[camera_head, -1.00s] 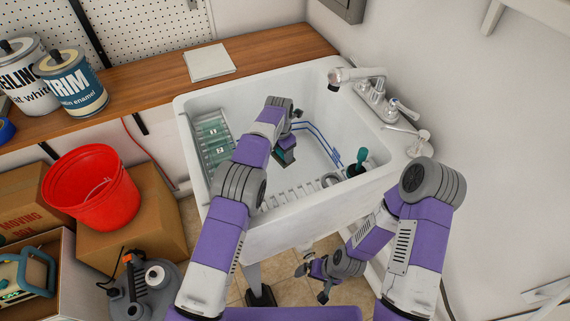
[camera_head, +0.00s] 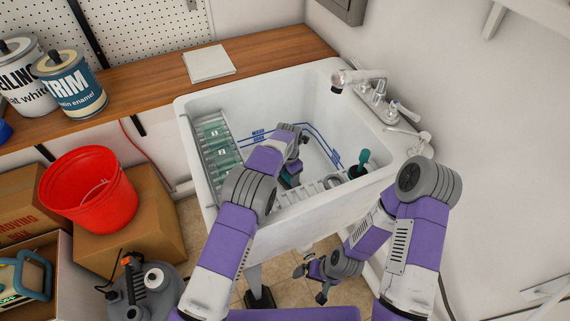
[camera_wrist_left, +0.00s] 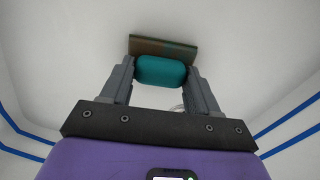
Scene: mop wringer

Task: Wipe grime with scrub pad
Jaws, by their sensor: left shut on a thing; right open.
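My left gripper (camera_head: 292,172) is down inside the white sink basin (camera_head: 262,100). It is shut on a teal block-shaped handle, part of the scrub pad (camera_wrist_left: 162,70). The pad's brownish face (camera_wrist_left: 163,46) shows beyond the handle in the left wrist view, against or close to a pale surface; contact cannot be told. In the head view the arm mostly hides the pad. I can make out no grime. My right gripper (camera_head: 312,278) is open and empty, low in front of the sink near the floor.
Green numbered pieces (camera_head: 214,140) lie on a ribbed ledge at the basin's left. Blue lines mark its inside. A teal-handled tool (camera_head: 360,162) and a grey ring (camera_head: 333,181) sit at the front right. The faucet (camera_head: 362,78) overhangs the back right. A red bucket (camera_head: 90,188) stands left.

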